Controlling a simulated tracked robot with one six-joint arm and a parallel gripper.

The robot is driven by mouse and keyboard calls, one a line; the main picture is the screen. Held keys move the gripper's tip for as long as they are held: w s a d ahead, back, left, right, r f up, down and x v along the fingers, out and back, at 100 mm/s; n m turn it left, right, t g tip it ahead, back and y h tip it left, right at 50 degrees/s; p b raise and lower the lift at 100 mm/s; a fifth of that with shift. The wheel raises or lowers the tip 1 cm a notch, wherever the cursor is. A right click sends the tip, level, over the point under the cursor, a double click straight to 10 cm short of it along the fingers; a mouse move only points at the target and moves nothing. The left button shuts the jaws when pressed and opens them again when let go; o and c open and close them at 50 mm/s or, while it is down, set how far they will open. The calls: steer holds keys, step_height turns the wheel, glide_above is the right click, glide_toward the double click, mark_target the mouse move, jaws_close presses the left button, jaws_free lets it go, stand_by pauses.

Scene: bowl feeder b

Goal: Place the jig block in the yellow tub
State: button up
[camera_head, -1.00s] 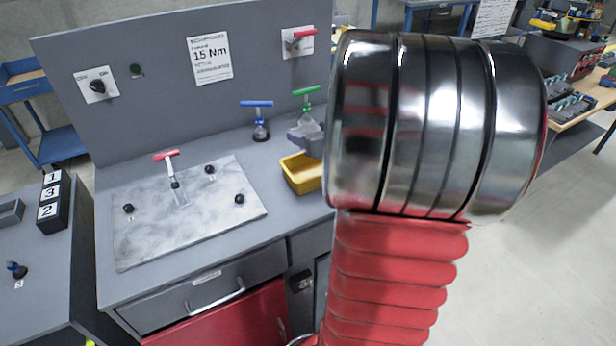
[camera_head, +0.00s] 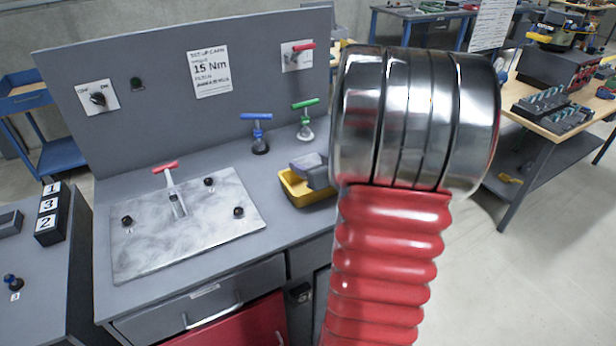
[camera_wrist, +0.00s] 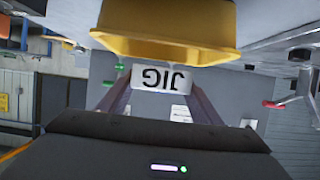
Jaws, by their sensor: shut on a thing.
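The yellow tub (camera_head: 294,186) stands on the grey bench, left of my arm in the head view. It also fills the top middle of the wrist view (camera_wrist: 165,40), which is upside down. The grey jig block (camera_head: 318,175) is at the tub's opening; I cannot tell whether it touches the tub. In the wrist view its white face reading JIG (camera_wrist: 160,79) shows between the fingers of my gripper (camera_wrist: 160,92). The gripper is shut on the block. In the head view my arm hides most of the gripper and the tub's right side.
A blue-handled tool (camera_head: 258,130) and a green-handled tool (camera_head: 305,120) stand behind the tub. A metal plate (camera_head: 150,235) with a red T-handle (camera_head: 165,168) and black knobs lies to the left. The upright back panel (camera_head: 150,60) bounds the bench.

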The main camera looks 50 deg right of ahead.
steer(key=shift+f, duration=2.05)
steer(key=shift+f, duration=0.6)
steer(key=o, duration=1.3)
steer(key=shift+f, duration=0.1)
steer(key=shift+o, duration=0.2)
steer(key=shift+r, duration=0.55)
steer(key=shift+s+r, duration=0.2)
steer(key=v, duration=1.1)
steer(key=shift+s, duration=0.3)
